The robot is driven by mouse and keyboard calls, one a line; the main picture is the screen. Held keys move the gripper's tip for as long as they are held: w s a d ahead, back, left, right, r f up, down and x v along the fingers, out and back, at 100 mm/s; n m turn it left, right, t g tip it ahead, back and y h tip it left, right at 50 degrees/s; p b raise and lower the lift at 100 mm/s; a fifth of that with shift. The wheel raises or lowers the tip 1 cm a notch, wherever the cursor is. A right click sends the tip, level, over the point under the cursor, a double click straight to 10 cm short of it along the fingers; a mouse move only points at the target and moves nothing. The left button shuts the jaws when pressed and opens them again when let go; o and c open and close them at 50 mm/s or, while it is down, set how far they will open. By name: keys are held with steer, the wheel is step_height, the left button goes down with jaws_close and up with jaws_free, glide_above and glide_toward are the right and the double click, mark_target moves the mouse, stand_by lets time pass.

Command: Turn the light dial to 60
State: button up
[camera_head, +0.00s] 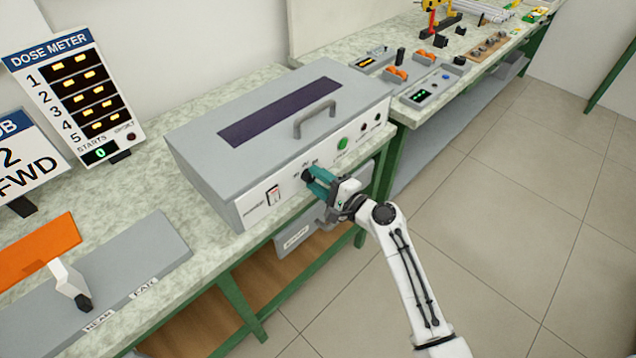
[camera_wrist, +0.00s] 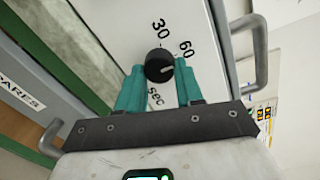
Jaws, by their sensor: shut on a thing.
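The light dial is a small black round knob (camera_head: 307,175) on the front panel of the grey box (camera_head: 215,185). In the wrist view the knob (camera_wrist: 158,65) has the printed marks 30, 60 and "sec" around it. A pale pointer line on it points roughly right, toward the 60 side; its exact setting is hard to tell. My gripper (camera_head: 314,180) reaches the panel from the front right. In the wrist view its teal fingers (camera_wrist: 158,72) stand on either side of the knob, shut on it. The knob's lower edge sits between the fingertips.
A rocker switch (camera_head: 273,195) is left of the knob, and a green button (camera_head: 342,143) is right of it. A handle (camera_head: 316,119) stands on the box lid. A dose meter (camera_head: 75,88) and an orange-topped slider board (camera_head: 140,262) are at left. The floor at right is clear.

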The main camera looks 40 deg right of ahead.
stand_by(0.3)
steer(key=o, duration=1)
steer(key=shift+o, duration=0.2)
steer(key=s+b, duration=0.2)
steer(key=s, duration=0.8)
steer(key=shift+s+r, duration=0.25)
steer(key=shift+s, duration=0.15)
steer(key=shift+d, duration=0.1)
